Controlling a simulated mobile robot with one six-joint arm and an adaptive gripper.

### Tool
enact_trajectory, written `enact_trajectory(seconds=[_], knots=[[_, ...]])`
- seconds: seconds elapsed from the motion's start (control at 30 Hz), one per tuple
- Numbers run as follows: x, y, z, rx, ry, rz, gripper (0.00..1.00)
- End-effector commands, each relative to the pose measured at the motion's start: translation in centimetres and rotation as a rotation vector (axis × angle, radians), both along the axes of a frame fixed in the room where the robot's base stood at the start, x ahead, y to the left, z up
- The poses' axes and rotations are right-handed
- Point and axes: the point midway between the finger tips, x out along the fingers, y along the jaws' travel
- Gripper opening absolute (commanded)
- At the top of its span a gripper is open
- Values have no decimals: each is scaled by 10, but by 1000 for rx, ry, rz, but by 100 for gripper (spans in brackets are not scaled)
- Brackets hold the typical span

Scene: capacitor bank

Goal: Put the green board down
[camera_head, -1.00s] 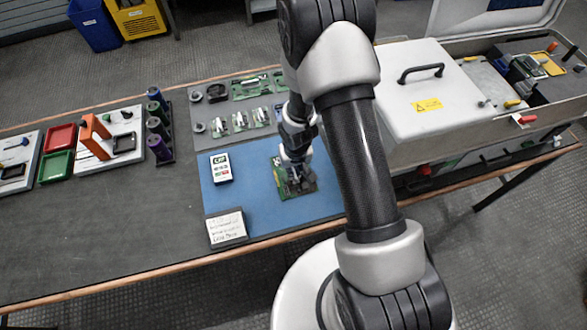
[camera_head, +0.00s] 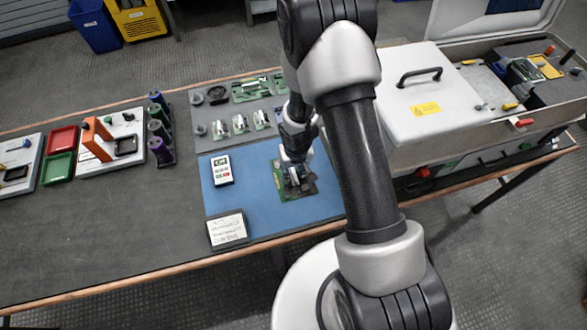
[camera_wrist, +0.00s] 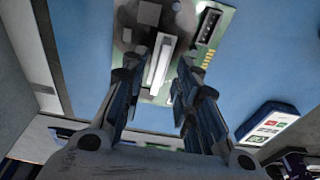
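The green board (camera_head: 285,190) lies on the blue mat (camera_head: 250,205) in the head view, under my gripper (camera_head: 293,172). In the wrist view the green board (camera_wrist: 222,28) shows at the top, with a pale upright block, a dark round patch and a black connector on it. My gripper (camera_wrist: 160,72) has its two fingers apart, one on each side of the pale block, with a narrow gap showing beside it. The fingers hide part of the board. It looks flat on the mat.
A meter-like device (camera_head: 221,170) and a white card (camera_head: 227,229) lie left of the board on the mat. A grey panel with several green boards (camera_head: 240,123) is behind. A large grey lidded case (camera_head: 430,95) stands right.

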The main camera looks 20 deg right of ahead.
Motion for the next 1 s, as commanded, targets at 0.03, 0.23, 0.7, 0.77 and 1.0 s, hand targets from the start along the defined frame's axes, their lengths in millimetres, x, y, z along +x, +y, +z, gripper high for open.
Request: enact_trajectory(seconds=[0.03, 0.23, 0.7, 0.77, 1.0], knots=[[-1, 0, 13, 0, -1, 0, 28], [-6, 0, 50, 0, -1, 0, 28], [-13, -1, 119, -4, -9, -1, 28], [-9, -3, 136, -10, -22, -2, 28], [-14, -12, 256, -43, -89, -16, 28]])
